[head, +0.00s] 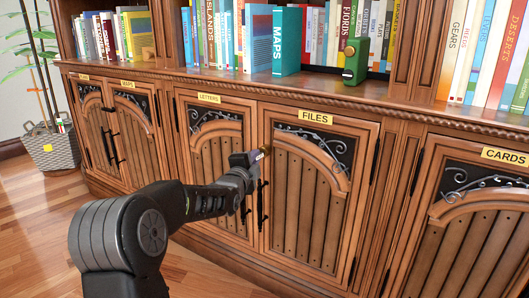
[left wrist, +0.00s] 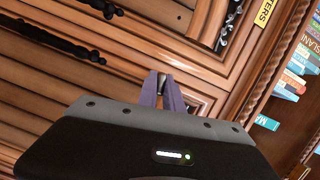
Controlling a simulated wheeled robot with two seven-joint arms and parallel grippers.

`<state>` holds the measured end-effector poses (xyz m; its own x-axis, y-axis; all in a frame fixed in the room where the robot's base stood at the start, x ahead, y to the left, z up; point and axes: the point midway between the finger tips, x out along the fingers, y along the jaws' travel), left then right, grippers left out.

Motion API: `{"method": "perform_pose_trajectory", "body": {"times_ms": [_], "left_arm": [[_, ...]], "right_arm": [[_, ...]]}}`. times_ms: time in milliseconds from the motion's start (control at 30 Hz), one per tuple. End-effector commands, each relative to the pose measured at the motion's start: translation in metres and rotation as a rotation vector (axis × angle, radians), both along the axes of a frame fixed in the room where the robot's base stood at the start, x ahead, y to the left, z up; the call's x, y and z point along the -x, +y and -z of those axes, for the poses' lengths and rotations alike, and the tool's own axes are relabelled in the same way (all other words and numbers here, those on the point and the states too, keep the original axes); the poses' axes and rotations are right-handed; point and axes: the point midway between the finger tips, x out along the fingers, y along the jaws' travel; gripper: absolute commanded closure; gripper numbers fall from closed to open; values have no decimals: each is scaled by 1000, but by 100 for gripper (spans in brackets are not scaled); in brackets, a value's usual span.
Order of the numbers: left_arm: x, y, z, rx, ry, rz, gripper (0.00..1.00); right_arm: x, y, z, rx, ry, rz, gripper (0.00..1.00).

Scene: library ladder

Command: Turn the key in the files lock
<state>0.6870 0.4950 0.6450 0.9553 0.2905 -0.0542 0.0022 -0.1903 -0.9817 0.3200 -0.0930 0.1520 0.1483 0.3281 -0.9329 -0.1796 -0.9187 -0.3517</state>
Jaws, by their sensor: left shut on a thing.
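The files door (head: 306,205) is a shut wooden cabinet door with a yellow FILES label (head: 315,116) above it. My left gripper (head: 257,154) is at the upper left edge of this door, above its black handle (head: 263,205). A small brass piece (head: 266,149), seemingly the key, shows at its fingertips. In the left wrist view the purple fingers (left wrist: 163,92) are close together against the wood, shut on the key. The lock and most of the key are hidden by the fingers, so I cannot tell the key's angle. My right gripper is not in view.
The letters door (head: 217,160) is shut just left, its black handle close to my left gripper. The cards door (head: 470,220) is at the right. Books and a green object (head: 356,62) stand on the ledge above. A plant basket (head: 52,147) stands far left.

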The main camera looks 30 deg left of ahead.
Motion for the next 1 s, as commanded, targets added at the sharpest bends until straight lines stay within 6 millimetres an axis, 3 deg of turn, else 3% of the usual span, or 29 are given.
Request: {"method": "perform_pose_trajectory", "body": {"times_ms": [200, 467, 500, 767, 1000], "left_arm": [[0, 0, 0, -196, 4, -1, 100], [0, 1, -1, -195, 4, -2, 100], [0, 1, -1, -195, 4, -2, 87], [0, 0, -1, -194, 4, -1, 66], [0, 0, 0, -192, 4, -1, 64]], "right_arm": [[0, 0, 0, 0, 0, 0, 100], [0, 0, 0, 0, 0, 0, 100], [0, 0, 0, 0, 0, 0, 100], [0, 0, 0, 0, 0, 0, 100], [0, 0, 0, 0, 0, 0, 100]]}}
